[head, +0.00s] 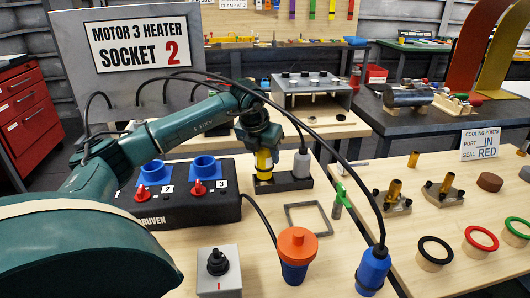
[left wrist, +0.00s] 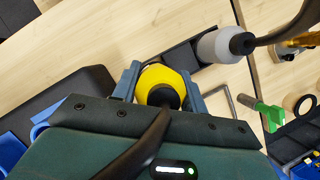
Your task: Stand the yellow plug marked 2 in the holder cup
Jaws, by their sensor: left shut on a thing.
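The yellow plug (head: 264,160) is upright at the left end of the black holder (head: 297,184). My left gripper (head: 262,148) is shut on it from above. In the left wrist view the plug (left wrist: 158,78) sits between the two blue-grey fingers, its black cable running back past my wrist. The plug's lower end meets the holder's left end, but I cannot tell how deep it sits in the cup. Its mark is not readable. A grey plug (head: 302,162) stands in the holder's right end. My right gripper is not in view.
A black box (head: 185,212) with blue sockets marked 2 and 3 stands left of the holder. An orange-topped blue plug (head: 297,255), a blue plug (head: 373,270), a grey frame (head: 308,217) and a switch box (head: 218,272) are in front. Cables arch overhead.

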